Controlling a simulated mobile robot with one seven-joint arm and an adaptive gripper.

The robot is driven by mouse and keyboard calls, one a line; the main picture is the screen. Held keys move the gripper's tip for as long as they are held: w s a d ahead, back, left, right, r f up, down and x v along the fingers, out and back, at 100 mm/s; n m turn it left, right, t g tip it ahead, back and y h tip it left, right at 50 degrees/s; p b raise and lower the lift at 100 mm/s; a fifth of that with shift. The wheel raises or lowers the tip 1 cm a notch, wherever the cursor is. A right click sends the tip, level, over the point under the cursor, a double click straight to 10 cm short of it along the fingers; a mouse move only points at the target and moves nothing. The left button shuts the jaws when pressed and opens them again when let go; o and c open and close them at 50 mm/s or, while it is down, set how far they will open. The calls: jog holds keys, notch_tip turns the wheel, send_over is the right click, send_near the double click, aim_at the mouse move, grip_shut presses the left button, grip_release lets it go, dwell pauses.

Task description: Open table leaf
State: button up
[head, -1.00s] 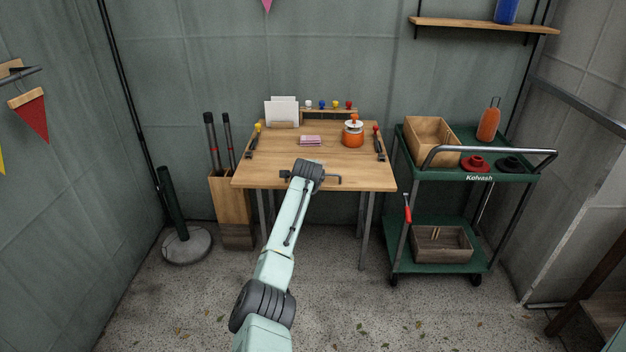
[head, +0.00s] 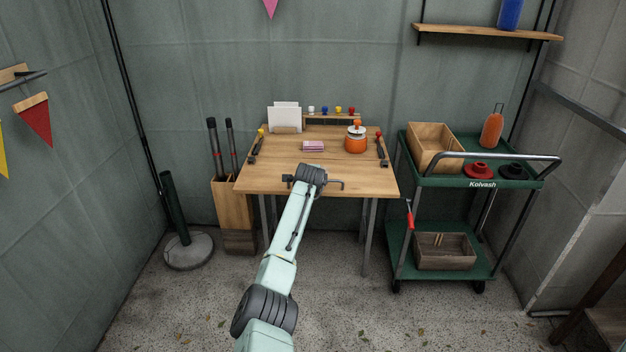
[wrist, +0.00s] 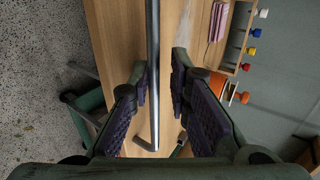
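The wooden table (head: 270,181) stands against the back wall. A grey metal bar handle (head: 336,184) shows at its front edge, partly hidden by my wrist in the head view. In the wrist view the bar (wrist: 153,70) runs lengthwise between the two purple-padded fingers of my gripper (wrist: 160,76). The fingers are apart, with a gap visible on the bar's right side; the left finger is close to the bar, and I cannot tell if it touches. The wooden top (wrist: 107,25) lies behind the bar. My fingers are hidden in the head view.
On the table are an orange jar (head: 356,142), a pink pad (head: 313,146) and a white card holder (head: 285,118). A green cart (head: 458,183) stands close on the right. A wooden bin (head: 231,205) and a post base (head: 188,251) stand left.

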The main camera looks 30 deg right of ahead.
jog(key=v, duration=1.2)
jog(key=shift+a, duration=0.1)
